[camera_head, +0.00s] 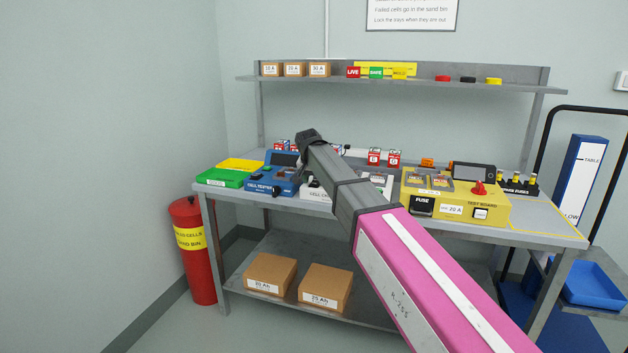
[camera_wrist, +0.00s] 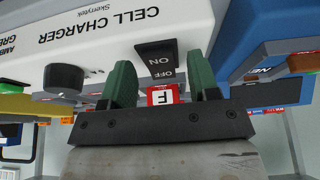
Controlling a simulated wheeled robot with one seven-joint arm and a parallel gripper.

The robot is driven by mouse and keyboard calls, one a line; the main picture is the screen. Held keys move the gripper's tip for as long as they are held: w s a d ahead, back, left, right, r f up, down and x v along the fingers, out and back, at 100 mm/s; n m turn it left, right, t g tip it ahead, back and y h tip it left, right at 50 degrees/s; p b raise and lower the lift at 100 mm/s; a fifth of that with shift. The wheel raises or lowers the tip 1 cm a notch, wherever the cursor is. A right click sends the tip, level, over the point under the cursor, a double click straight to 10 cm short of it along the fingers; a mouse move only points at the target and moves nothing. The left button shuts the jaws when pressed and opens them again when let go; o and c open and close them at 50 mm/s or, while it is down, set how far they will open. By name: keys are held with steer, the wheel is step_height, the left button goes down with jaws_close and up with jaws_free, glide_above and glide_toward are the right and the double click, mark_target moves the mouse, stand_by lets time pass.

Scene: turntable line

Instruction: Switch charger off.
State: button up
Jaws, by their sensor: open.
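The cell charger (camera_wrist: 95,30) is a white box, upside down in the wrist view. Its front carries a black rocker switch (camera_wrist: 158,60) marked ON and OFF and a round black knob (camera_wrist: 64,78). I cannot tell which side of the switch is pressed. In the head view the charger (camera_head: 312,192) is partly hidden behind my arm. My gripper (camera_wrist: 160,66) is open and empty, its green fingers on either side of the switch. I cannot tell whether they touch the charger.
A blue cell tester (camera_head: 268,182) stands left of the charger; its blue side (camera_wrist: 245,35) is close to one finger. A yellow test board (camera_head: 455,208) stands to the right. A red-and-white block marked F (camera_wrist: 163,95) shows between the fingers. A shelf (camera_head: 400,82) spans behind.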

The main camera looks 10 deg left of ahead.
steer(key=c, duration=0.9)
steer(key=shift+w+r+g, duration=0.15)
steer(key=shift+w+g, duration=0.15)
steer(key=shift+g, duration=1.4)
steer(key=o, duration=0.9)
steer(key=shift+r, duration=0.1)
